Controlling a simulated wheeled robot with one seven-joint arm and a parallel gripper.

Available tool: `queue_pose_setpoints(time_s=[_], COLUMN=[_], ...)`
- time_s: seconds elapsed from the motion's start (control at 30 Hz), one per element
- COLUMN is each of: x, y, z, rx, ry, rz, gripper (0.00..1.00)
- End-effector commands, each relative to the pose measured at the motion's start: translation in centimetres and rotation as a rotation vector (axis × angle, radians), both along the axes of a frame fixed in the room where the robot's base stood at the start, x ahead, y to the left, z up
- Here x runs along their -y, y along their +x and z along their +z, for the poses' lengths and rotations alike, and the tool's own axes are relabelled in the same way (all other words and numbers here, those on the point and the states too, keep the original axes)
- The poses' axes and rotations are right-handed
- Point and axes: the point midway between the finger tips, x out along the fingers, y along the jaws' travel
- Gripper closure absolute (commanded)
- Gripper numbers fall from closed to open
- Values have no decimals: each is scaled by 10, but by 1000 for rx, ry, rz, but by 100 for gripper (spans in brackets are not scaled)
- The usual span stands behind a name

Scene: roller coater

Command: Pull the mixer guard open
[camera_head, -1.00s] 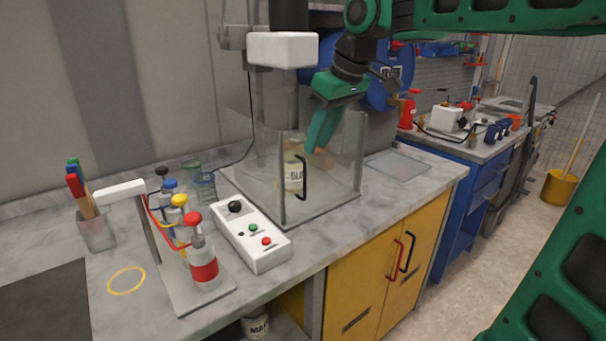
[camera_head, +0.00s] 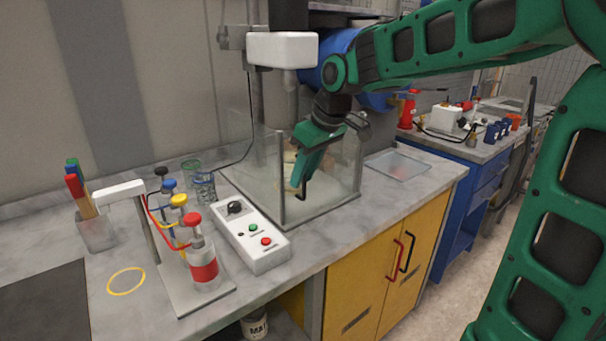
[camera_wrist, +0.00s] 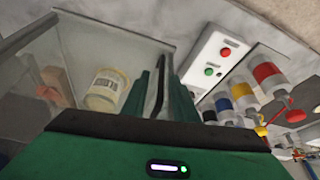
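The mixer guard (camera_head: 345,178) is a clear box around the mixer on the bench, and its panels look closed. Its black upright handle (camera_wrist: 160,85) is on the front panel. In the head view only the handle's lower end (camera_head: 303,190) shows below my gripper (camera_head: 302,182). In the wrist view, my gripper's green fingers (camera_wrist: 160,80) stand on either side of the handle. I cannot tell whether they press on it. A labelled beige can (camera_wrist: 106,90) stands inside the guard behind the clear panel. The white mixer head (camera_head: 283,49) is above.
A white control box (camera_head: 252,236) with red and green buttons sits just left of the guard. A bottle stand (camera_head: 190,290) is farther left. A clear tray (camera_head: 396,165) lies to the right. The marble counter (camera_head: 385,200) is bare in front of the guard's right side.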

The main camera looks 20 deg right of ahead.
Motion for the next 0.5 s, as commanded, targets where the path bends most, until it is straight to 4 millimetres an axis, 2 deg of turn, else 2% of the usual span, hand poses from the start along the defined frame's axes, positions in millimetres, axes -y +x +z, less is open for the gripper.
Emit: queue_pose_setpoints(time_s=[0.1,0.2,0.23,0.5], x=[0,0,0,0], y=[0,0,0,0], z=[0,0,0,0], rx=[0,0,0,0], ry=[0,0,0,0], rz=[0,0,0,-1], gripper=[74,98,100,100])
